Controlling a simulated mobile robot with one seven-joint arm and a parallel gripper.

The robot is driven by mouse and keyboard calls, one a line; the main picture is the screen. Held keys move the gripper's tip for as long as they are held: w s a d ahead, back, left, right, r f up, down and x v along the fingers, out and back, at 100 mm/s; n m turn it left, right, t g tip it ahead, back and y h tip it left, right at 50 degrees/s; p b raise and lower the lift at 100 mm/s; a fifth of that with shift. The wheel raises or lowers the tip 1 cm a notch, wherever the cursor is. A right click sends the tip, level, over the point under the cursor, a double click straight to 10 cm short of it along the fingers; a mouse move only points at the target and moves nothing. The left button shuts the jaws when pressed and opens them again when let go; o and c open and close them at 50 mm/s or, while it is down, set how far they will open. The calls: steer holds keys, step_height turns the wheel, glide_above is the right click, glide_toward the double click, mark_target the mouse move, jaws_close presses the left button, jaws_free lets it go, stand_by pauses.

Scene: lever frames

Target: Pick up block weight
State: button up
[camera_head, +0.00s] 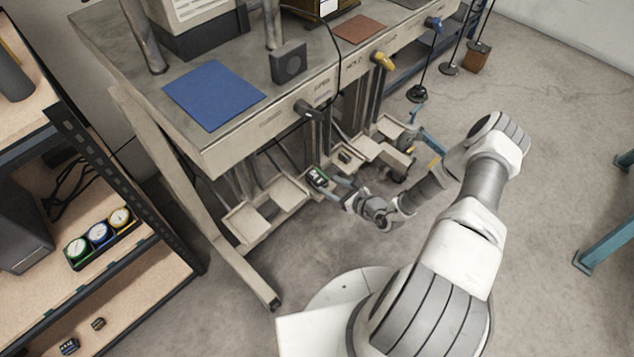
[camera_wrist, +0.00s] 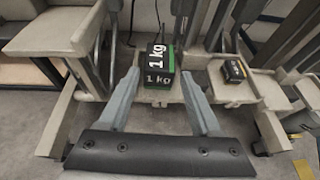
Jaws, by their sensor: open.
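A block weight (camera_wrist: 158,63), black and green with white "1 kg" marks, sits on a pale tray (camera_wrist: 172,94) in the wrist view. It also shows small in the head view (camera_head: 317,176), under the bench. My gripper (camera_wrist: 158,78) is open, with one grey finger on each side of the near part of the block. I cannot tell whether either finger touches it. A second, darker block (camera_wrist: 235,71) with a yellow mark rests on the tray to the right. In the head view my gripper (camera_head: 334,190) is beside the first block.
The bench (camera_head: 240,125) overhangs the hanging trays, with metal rods close around them. An empty tray (camera_head: 284,191) is left of the block. A shelf (camera_head: 140,270) at the left holds gauges (camera_head: 98,234) and two small blocks (camera_head: 68,346). Open floor lies to the right.

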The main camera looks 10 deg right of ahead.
mark_target(322, 179)
steer(key=b+x, duration=0.2)
steer(key=x, duration=0.5)
steer(key=shift+w+a+b, duration=0.15)
steer(key=shift+b, duration=0.2)
jaws_close()
steer(key=shift+r, duration=0.1)
